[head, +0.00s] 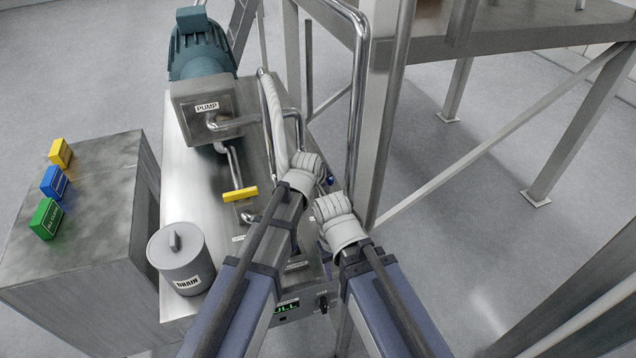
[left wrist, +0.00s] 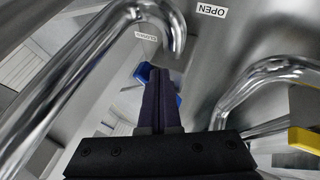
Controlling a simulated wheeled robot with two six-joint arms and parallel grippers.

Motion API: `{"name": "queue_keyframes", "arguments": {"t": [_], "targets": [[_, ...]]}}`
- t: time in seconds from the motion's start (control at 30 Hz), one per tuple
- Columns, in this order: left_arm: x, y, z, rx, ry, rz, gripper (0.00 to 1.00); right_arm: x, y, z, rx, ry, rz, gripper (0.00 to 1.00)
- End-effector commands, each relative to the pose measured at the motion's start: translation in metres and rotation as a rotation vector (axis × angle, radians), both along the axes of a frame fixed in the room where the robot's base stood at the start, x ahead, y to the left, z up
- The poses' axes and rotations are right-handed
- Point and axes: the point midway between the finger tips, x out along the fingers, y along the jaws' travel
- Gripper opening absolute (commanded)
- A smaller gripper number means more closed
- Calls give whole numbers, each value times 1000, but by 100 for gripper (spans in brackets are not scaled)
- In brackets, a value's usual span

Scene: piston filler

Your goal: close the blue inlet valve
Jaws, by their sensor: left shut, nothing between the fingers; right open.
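The blue inlet valve handle shows in the left wrist view (left wrist: 144,73), partly hidden behind my fingers, with blue on both sides of them. A small bit of blue also shows in the head view (head: 330,181), just right of my left wrist. My left gripper (left wrist: 158,100) is shut and empty, its fingertips in front of or against the handle; I cannot tell if they touch. An OPEN label (left wrist: 211,11) and a CLOSED label (left wrist: 146,36) are on the metal beyond. My right gripper (head: 338,214) is open, lower and to the right, its fingers mostly hidden.
Bent steel pipes (left wrist: 75,70) pass close on both sides of my left gripper. A yellow handle (head: 240,194), a drain pot (head: 182,258) and the pump (head: 203,105) stand to the left. A side table (head: 80,250) holds coloured blocks. A steel frame post (head: 375,110) rises behind.

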Motion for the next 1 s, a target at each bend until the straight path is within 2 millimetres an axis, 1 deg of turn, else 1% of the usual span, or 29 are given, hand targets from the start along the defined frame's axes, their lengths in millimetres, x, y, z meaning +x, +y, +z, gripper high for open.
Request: {"name": "queue_keyframes", "arguments": {"t": [0.5, 1.0], "targets": [[8, -21, 0, 1, 0, -1, 0, 0, 0, 0, 0, 0, 0, 50], [14, -28, 0, 1, 0, -1, 0, 0, 0, 0, 0, 0, 0, 50]]}}
